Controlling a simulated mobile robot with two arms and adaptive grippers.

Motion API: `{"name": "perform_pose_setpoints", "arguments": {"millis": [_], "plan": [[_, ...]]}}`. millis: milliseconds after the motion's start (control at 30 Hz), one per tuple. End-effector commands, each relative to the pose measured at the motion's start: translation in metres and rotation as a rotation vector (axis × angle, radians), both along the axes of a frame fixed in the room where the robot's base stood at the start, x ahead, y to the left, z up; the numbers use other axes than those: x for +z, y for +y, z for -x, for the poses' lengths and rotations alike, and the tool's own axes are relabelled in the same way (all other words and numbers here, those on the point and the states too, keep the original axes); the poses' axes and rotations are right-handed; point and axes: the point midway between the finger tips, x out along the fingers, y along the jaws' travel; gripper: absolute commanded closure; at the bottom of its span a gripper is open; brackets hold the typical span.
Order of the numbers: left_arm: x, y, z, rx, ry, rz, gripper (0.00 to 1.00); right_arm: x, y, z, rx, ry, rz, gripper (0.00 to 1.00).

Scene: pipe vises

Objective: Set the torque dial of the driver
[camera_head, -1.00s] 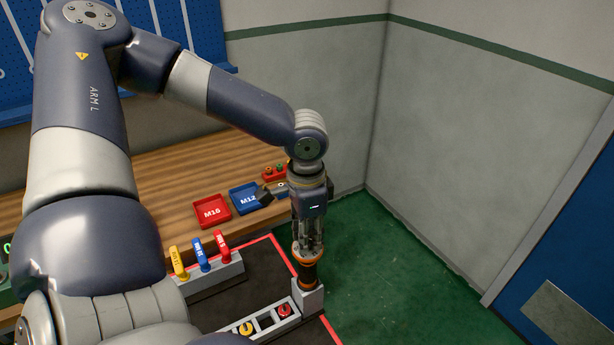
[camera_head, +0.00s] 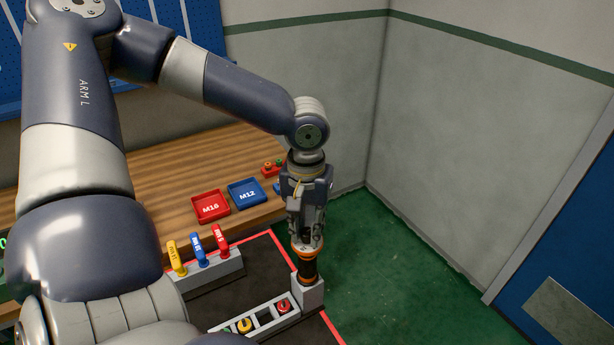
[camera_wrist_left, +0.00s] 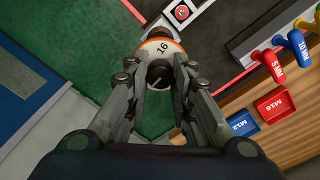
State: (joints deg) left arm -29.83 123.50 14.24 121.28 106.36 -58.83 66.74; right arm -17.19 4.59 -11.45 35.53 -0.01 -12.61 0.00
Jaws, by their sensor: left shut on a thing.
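The driver (camera_head: 309,271), with a black body and orange bands, stands upright in a grey holder (camera_head: 310,294) at the mat's right corner. My left gripper (camera_head: 306,243) points straight down over its top. In the left wrist view, its two fingers are shut on the dark torque dial (camera_wrist_left: 159,77), one on each side. A pale ring (camera_wrist_left: 150,47) with an orange edge shows the number 16 beside the dial. A light pointer line shows on the dial. My right gripper is in neither view.
A grey rack with yellow, blue and red handles (camera_head: 198,250) stands left of the driver. A grey strip with round sockets (camera_head: 256,316) lies in front. Red M16 (camera_head: 210,207) and blue M12 (camera_head: 246,194) trays sit on the wooden bench. Green floor to the right is clear.

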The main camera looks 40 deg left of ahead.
Motion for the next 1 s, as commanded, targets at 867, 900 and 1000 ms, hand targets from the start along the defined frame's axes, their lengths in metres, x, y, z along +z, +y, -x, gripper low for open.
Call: {"name": "perform_pose_setpoints", "arguments": {"millis": [867, 900, 1000], "plan": [[0.0, 0.0, 0.0, 0.567, 0.001, 0.003, 1.0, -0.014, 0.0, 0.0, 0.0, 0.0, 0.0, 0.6], [0.0, 0.0, 0.0, 0.573, 0.001, 0.003, 1.0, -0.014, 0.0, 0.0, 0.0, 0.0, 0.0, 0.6], [0.0, 0.0, 0.0, 0.583, 0.001, 0.003, 1.0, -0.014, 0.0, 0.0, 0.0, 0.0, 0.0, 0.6]]}}
